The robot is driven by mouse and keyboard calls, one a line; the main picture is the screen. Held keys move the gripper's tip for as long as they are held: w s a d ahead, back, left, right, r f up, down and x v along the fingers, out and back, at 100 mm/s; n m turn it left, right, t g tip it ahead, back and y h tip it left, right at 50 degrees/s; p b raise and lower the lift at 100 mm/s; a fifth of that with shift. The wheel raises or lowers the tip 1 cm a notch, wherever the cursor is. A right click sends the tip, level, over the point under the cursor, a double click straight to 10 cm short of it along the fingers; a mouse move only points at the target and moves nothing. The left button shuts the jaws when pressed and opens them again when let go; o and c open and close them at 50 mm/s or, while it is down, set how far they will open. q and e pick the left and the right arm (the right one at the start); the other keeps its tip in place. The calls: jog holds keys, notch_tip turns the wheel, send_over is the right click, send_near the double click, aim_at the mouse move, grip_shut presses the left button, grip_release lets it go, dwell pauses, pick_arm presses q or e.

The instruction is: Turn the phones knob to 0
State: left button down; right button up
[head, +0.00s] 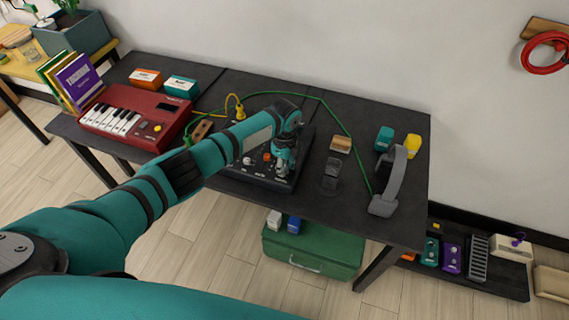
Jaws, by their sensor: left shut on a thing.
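A dark mixer box (256,184) with small knobs lies near the front edge of the black table. A white knob (247,161) and an orange-red one (267,157) show on its top face. My left gripper (282,172) points down over the right part of the box, shut on a knob there, which fits the phones knob. The fingers hide this knob, so its pointer and the scale marks cannot be read. The panel's lettering is too small to read. My right gripper is out of view.
The black table (400,220) also holds a red keyboard (137,117) at left and grey headphones (392,182) at right. A green cable (340,122) arcs behind my arm. A dark stand (331,174) and a wooden block (341,143) stand right of the mixer.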

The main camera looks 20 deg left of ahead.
pick_arm(q)
jog(key=n+p, duration=0.1)
jog(key=n, duration=0.2)
jog(key=shift+r+n, duration=0.15)
jog(key=shift+n, duration=0.25)
jog(key=n+p, duration=0.1)
jog(key=n, duration=0.2)
jog(key=shift+n, duration=0.3)
jog(key=n+p, duration=0.2)
jog(key=n, duration=0.4)
jog(key=n+p, duration=0.1)
jog(key=n, duration=0.3)
jog(key=shift+w, duration=0.1)
jog(key=n, duration=0.3)
jog(key=shift+n+p, duration=0.3)
jog(key=shift+p, duration=0.05)
jog(key=n, duration=0.5)
jog(key=shift+n+p, duration=0.3)
jog(key=shift+n, duration=0.4)
jog(key=c, duration=1.1)
grip_release()
